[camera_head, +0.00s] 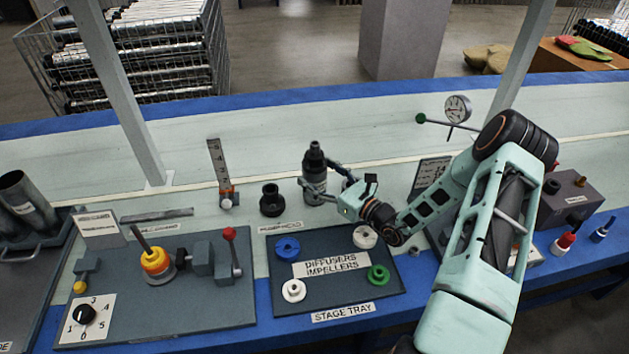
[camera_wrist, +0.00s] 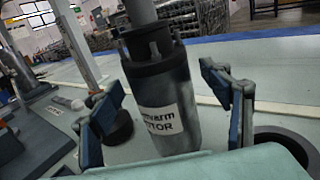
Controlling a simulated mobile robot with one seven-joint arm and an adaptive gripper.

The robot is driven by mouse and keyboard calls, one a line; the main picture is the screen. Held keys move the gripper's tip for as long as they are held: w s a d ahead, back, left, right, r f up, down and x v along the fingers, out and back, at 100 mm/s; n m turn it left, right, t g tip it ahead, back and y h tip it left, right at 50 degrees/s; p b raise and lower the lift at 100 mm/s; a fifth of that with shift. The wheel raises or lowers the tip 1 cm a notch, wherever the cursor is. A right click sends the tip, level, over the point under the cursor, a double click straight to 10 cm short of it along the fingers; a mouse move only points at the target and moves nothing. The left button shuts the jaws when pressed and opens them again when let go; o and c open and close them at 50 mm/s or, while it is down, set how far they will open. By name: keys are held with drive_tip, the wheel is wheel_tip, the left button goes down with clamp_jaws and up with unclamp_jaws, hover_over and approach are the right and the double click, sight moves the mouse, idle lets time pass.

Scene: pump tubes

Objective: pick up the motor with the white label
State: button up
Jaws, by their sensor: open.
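The motor (camera_head: 314,162) is a dark upright cylinder with a narrower top, standing on the bench behind the stage tray. In the wrist view the motor (camera_wrist: 160,90) stands between the two fingers, and its white label (camera_wrist: 160,121) faces the camera, partly readable as "MOTOR". My gripper (camera_head: 322,187) reaches it from the right at about the height of its lower body. In the wrist view my gripper (camera_wrist: 172,100) is open, one finger on each side of the motor. Gaps show between the fingers and the motor.
A black ring-shaped part (camera_head: 271,200) stands just left of the motor. The stage tray (camera_head: 330,295) with blue, white and green impellers lies in front. A ruler stand (camera_head: 222,175) is further left. A dial gauge (camera_head: 457,108) stands behind my arm. The bench behind the motor is largely clear.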

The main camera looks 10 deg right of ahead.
clamp_jaws()
drive_tip(key=shift+w+r, duration=0.15)
drive_tip(key=shift+r, duration=0.2)
idle(0.3)
